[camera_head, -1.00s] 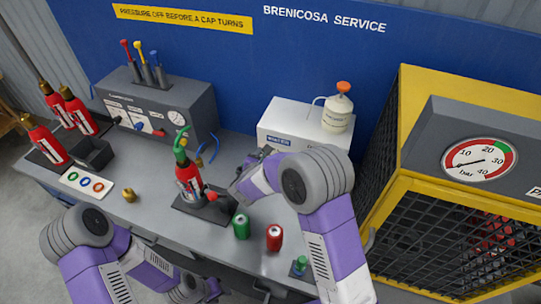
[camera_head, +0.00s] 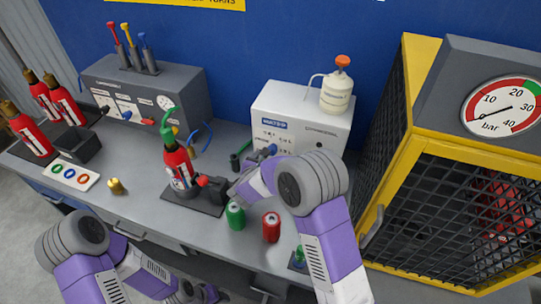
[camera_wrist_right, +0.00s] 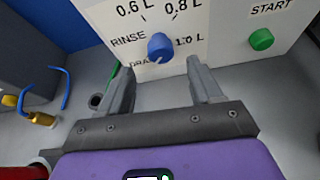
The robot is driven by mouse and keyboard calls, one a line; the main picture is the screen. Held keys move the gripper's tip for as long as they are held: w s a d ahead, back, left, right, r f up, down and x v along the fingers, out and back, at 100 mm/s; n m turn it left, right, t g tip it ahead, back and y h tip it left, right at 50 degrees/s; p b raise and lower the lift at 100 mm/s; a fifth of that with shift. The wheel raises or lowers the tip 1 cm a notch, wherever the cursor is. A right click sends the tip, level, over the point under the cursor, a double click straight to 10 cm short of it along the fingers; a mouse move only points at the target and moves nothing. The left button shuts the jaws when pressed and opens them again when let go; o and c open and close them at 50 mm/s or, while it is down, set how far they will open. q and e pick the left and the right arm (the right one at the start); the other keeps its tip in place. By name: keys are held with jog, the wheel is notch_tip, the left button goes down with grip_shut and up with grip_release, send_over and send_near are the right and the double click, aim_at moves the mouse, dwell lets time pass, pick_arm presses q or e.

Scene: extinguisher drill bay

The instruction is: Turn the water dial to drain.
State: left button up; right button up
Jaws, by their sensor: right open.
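The water dial is a blue knob on the front of the white machine (camera_head: 302,108). In the right wrist view the dial (camera_wrist_right: 160,46) is ringed by the labels 0.6 L, 0.8 L, 1.0 L, RINSE and a partly hidden DRAIN at lower left. A small pale mark shows low on the knob; its exact setting is hard to read. My right gripper (camera_wrist_right: 158,75) is open and empty, with the dial just ahead, between its fingers in the picture. In the head view the right gripper (camera_head: 254,166) is close to the machine's front.
A green START button (camera_wrist_right: 262,39) is right of the dial. A red extinguisher (camera_head: 178,165) stands in a holder left of my right gripper. Green (camera_head: 235,216) and red (camera_head: 271,227) cans stand in front. A yellow mesh cabinet (camera_head: 395,160) is at right.

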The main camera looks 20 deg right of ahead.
aim_at(272, 150)
jog(key=x, duration=0.6)
jog(key=shift+c, duration=0.3)
jog(key=c, duration=0.9)
jog(key=shift+n, duration=0.4)
jog(key=shift+c, duration=0.4)
jog(key=o, duration=1)
jog(key=shift+o, duration=0.2)
